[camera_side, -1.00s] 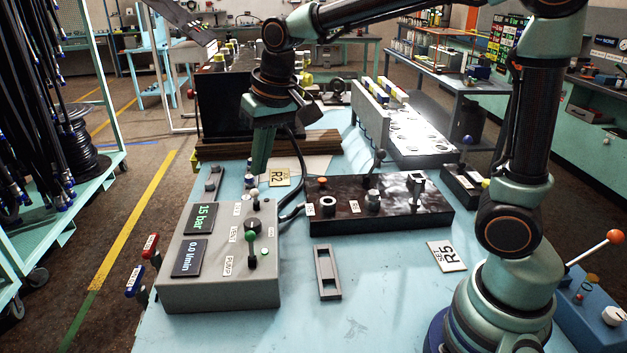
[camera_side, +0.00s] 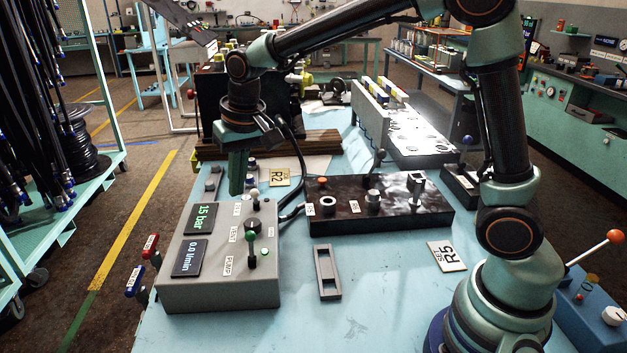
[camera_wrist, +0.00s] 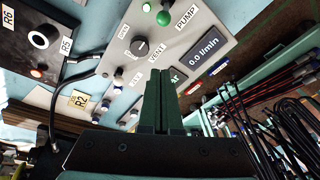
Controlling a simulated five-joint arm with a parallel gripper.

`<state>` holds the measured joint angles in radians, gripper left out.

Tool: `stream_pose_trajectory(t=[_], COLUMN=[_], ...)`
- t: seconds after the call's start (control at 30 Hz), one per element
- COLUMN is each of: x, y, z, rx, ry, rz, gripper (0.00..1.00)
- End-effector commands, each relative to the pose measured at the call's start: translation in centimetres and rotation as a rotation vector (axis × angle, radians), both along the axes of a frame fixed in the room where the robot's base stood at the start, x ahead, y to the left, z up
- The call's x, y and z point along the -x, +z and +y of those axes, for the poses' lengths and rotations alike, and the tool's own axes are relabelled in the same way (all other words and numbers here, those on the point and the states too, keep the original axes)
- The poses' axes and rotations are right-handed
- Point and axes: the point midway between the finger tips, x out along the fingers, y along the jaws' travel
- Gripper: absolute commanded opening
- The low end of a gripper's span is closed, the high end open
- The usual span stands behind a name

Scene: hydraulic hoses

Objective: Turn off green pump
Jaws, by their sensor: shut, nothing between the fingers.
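The grey control box (camera_side: 215,294) stands at the table's front left. Its green-knobbed pump lever (camera_side: 251,245) stands upright near the PUMP label; in the wrist view the green knob (camera_wrist: 163,18) is at the top, next to the PUMP label (camera_wrist: 187,17). The box's displays read 15 bar (camera_side: 200,218) and 0.0 l/min (camera_side: 189,257). My gripper (camera_side: 236,193) points down above the back edge of the box, behind the pump lever and apart from it. Its green fingers (camera_wrist: 160,72) are shut and empty, and hide part of the 15 bar display in the wrist view.
A white-knobbed lever (camera_side: 255,198) and a dark dial (camera_side: 253,225) sit on the box, close to my fingers. A black manifold (camera_side: 390,210) lies to the right. Red (camera_side: 151,246) and blue (camera_side: 135,281) handles stick out left. A grey frame (camera_side: 327,272) lies on the open table.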

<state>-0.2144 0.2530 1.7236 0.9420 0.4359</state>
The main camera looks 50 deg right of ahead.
Motion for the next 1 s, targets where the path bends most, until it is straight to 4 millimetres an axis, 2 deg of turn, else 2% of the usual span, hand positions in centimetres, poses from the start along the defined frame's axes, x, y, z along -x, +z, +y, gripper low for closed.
stream_pose_trajectory(t=[0.2, 0.47, 0.8, 1.0], x=[-0.8, -1.7, 1.5, 2.2], y=[-4.1, -7.8, -7.2, -7.2], z=[0.1, 0.2, 0.9, 1.1], rx=[0.001, 0.001, -0.006, -0.007], ry=[0.0, 0.0, 0.002, 0.002], rz=[0.004, 0.003, 0.001, 0.001], gripper=[0.0, 0.0, 0.0, 0.0])
